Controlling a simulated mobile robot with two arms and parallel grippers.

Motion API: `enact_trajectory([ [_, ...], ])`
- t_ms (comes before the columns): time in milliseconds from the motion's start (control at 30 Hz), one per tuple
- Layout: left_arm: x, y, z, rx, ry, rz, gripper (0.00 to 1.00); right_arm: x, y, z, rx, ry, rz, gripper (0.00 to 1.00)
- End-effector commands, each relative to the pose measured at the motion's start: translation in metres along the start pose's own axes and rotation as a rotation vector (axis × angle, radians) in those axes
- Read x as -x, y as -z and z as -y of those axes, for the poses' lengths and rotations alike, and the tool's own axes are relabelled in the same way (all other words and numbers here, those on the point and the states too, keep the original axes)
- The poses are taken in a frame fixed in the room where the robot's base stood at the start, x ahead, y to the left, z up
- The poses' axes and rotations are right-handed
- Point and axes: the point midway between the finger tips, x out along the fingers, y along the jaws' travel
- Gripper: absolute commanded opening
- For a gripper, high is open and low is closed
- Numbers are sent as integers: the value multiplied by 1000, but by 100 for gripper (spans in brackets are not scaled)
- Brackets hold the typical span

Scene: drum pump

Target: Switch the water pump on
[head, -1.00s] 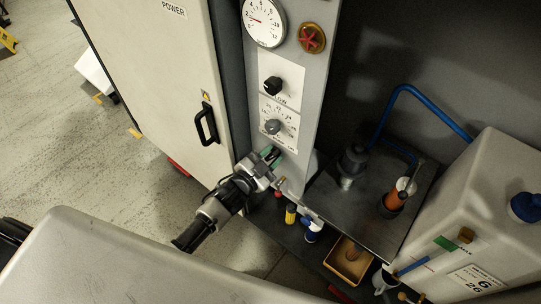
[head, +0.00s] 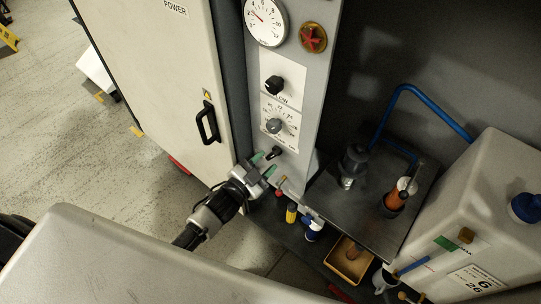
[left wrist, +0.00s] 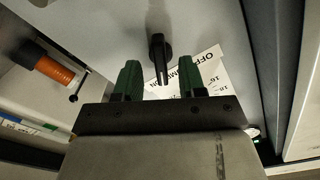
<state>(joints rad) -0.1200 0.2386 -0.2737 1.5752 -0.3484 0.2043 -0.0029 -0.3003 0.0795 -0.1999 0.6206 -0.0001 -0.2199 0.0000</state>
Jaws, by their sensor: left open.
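The pump switch is a small black lever knob (head: 276,152) low on the grey control panel (head: 304,120), below the numbered dial. In the left wrist view the black switch (left wrist: 159,58) points towards me, beside a white label (left wrist: 203,72) with OFF and ON lettering, partly hidden by a finger. My left gripper (head: 264,166) is open, just below and left of the switch in the head view. Its green fingertips (left wrist: 160,80) stand either side of the switch's line in the wrist view, with gaps. I cannot tell whether they touch it. My right gripper is not in view.
A white cabinet door (head: 150,70) stands left. A metal shelf (head: 345,208) and white tank (head: 480,220) are right.

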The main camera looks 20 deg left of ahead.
Motion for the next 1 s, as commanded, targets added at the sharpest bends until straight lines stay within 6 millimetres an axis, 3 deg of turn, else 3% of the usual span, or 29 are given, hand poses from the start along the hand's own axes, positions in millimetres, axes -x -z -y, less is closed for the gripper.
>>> enact_trajectory([
  [200, 47, 0, -1, 2, -2, 3, 40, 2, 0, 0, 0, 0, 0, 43],
  [400, 71, -1, -1, 1, -1, 2, 40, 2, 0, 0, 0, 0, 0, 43],
  [1000, 76, 0, 0, 1, 0, 1, 40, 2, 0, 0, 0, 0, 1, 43],
])
